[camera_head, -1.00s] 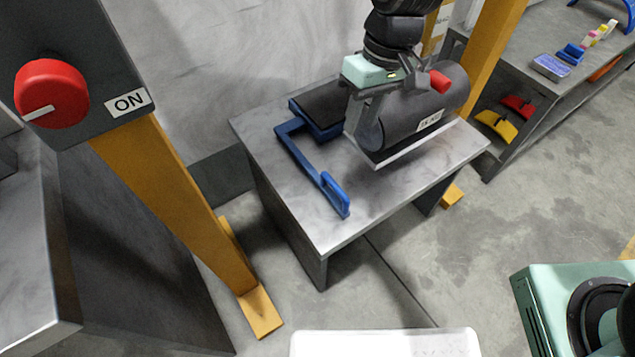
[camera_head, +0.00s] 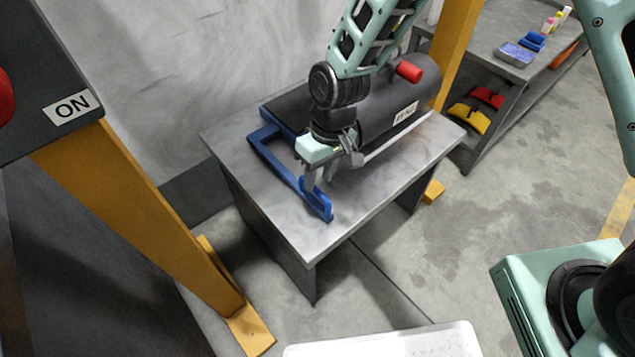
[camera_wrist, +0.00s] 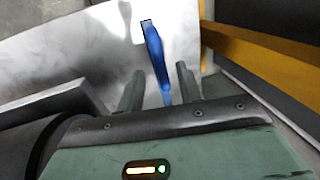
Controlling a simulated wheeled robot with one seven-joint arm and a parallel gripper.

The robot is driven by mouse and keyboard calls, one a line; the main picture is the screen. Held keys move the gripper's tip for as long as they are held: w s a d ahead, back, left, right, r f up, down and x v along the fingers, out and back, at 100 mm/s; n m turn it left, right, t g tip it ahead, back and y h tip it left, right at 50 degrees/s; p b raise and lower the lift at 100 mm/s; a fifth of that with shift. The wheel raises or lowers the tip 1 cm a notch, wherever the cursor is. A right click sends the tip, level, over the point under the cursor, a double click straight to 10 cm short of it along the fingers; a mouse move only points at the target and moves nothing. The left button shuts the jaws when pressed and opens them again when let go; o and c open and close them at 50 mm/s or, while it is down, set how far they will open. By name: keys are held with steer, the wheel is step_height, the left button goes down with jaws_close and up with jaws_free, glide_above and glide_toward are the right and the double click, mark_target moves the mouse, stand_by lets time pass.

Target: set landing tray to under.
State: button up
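The landing tray appears to be the blue frame (camera_head: 268,152) with a black pad on the grey table. Its long blue arm runs forward to a raised grip (camera_head: 321,207) near the table's front edge. The grip also shows in the wrist view (camera_wrist: 154,50). My gripper (camera_head: 318,187) is open, pointing down at the grip. In the wrist view my fingers (camera_wrist: 160,85) stand on either side of the blue grip, with gaps, so it looks not clamped. The dark barrel (camera_head: 385,115) with a label and red cap lies behind my wrist, partly hidden.
The grey table (camera_head: 330,238) has bare top at its front and right. A yellow post (camera_head: 140,215) with an ON panel (camera_head: 45,75) stands at left, another (camera_head: 455,50) behind at right. A shelf (camera_head: 520,75) with small items is at far right.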

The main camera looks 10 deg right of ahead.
steer(key=shift+s+a+f, duration=0.1)
steer(key=shift+a+f, duration=0.1)
steer(key=shift+f, duration=0.85)
jaws_close()
steer(key=shift+s, duration=0.1)
